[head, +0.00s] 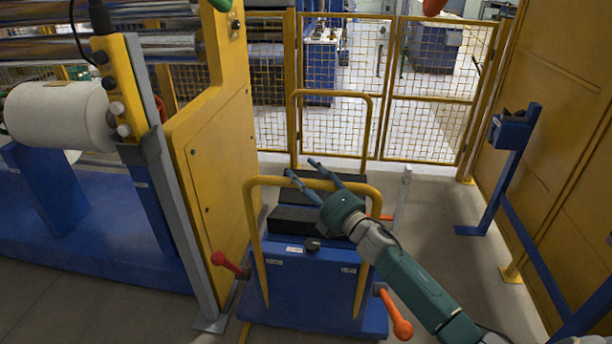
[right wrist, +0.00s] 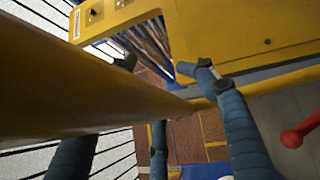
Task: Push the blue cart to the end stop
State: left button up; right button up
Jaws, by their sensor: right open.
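The blue cart (head: 312,285) stands on the floor in the middle of the head view, with a yellow tube handle (head: 258,215) at its near side and black blocks on top. My right gripper (head: 301,168) is open at the handle's top bar, its fingers reaching across it. In the right wrist view the yellow bar (right wrist: 75,85) runs close past the camera, apparently between the spread fingers (right wrist: 160,65); contact cannot be told. No end stop can be clearly identified. My left gripper is not in view.
A yellow machine panel (head: 215,165) and film roller (head: 60,115) stand on the left. Red (head: 228,264) and orange (head: 398,322) handles stick out beside the cart. A yellow mesh fence (head: 345,60) closes the back. A blue stand (head: 512,140) is on the right.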

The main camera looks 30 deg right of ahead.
jog(key=shift+a+f, duration=0.15)
jog(key=shift+a, duration=0.05)
dwell(0.3)
jog(key=shift+s+f, duration=0.15)
jog(key=shift+s, duration=0.15)
jog(key=v, duration=1.1)
jog(key=shift+s+d+r, duration=0.15)
jog(key=shift+s+r, duration=0.05)
jog(key=shift+r, duration=0.05)
